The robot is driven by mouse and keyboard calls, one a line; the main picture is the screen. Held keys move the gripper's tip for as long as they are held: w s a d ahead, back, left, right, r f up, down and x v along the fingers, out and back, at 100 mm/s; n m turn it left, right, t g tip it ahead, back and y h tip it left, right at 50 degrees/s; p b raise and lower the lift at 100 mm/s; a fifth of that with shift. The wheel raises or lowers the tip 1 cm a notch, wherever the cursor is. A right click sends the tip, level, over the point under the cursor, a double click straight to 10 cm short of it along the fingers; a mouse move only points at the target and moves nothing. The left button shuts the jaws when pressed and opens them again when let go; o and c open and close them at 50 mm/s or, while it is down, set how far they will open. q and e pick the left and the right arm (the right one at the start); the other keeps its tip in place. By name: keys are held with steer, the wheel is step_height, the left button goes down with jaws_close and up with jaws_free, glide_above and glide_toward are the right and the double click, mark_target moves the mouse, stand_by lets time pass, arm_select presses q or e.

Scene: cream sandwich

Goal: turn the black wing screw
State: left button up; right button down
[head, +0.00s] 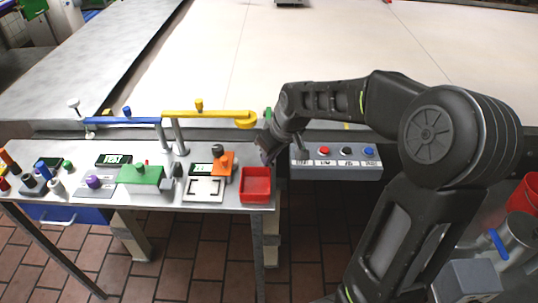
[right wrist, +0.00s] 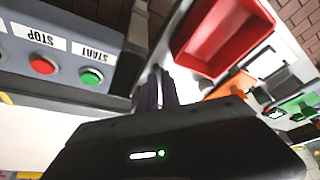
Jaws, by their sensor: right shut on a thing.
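My right gripper (head: 265,153) reaches down behind the red tray, at the back right corner of the small table. In the right wrist view its two dark fingers (right wrist: 158,92) are close together, shut on a small dark thing that they almost wholly hide. From its place this seems to be the black wing screw, but its wings and its angle cannot be made out. My left gripper is not in view.
A red tray (head: 256,197) stands close to my right gripper. A grey button box (head: 335,172) is right of it. A yellow rail (head: 215,115) and a blue rail (head: 130,121) run behind the table. Stamps and several small parts crowd the table's left.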

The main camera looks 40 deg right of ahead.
steer(key=shift+d+f+n+y+b, duration=0.15)
steer(key=shift+n+y+b, duration=0.25)
steer(key=shift+n, duration=0.6)
steer(key=c, duration=1.6)
jaws_free()
steer(key=shift+o, duration=0.2)
steer(key=shift+r, duration=0.2)
steer(key=v, duration=0.7)
steer(key=shift+r+b, duration=0.3)
steer(key=shift+r, duration=0.05)
steer(key=shift+s+f, duration=0.1)
steer(key=shift+s, duration=0.15)
